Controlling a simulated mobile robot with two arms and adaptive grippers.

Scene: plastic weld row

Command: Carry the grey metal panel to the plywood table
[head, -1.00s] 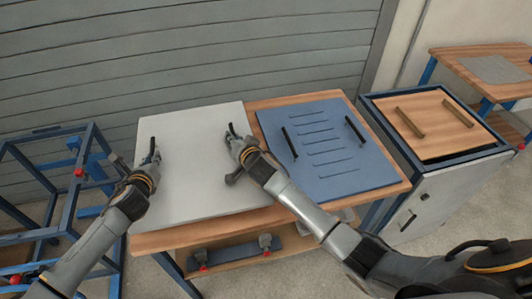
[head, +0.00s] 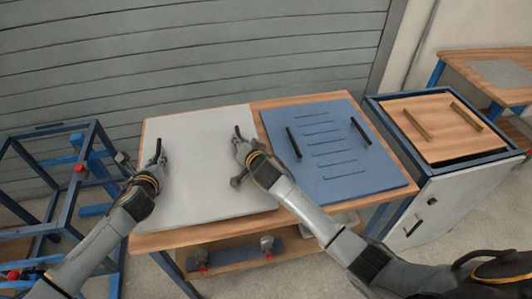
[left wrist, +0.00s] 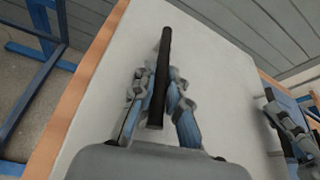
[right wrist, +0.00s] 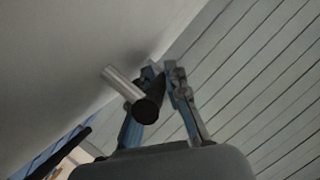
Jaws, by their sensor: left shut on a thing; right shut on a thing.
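The grey metal panel (head: 200,180) is a flat pale sheet over the left part of a wood-topped table (head: 165,238). It has two black bar handles. My left gripper (head: 158,158) is shut on the left handle, which shows as a dark bar between the fingers in the left wrist view (left wrist: 160,70). My right gripper (head: 240,145) is shut on the right handle, seen end-on with its metal post in the right wrist view (right wrist: 148,108). I cannot tell whether the panel is clear of the tabletop. Another wood-topped table (head: 475,62) stands at the far right.
A blue slotted panel (head: 325,150) with black handles lies right of the grey panel. A plywood board (head: 440,125) with two brown handles tops a grey cabinet (head: 450,205). A blue frame (head: 55,205) stands at the left. A grey shutter wall closes the back.

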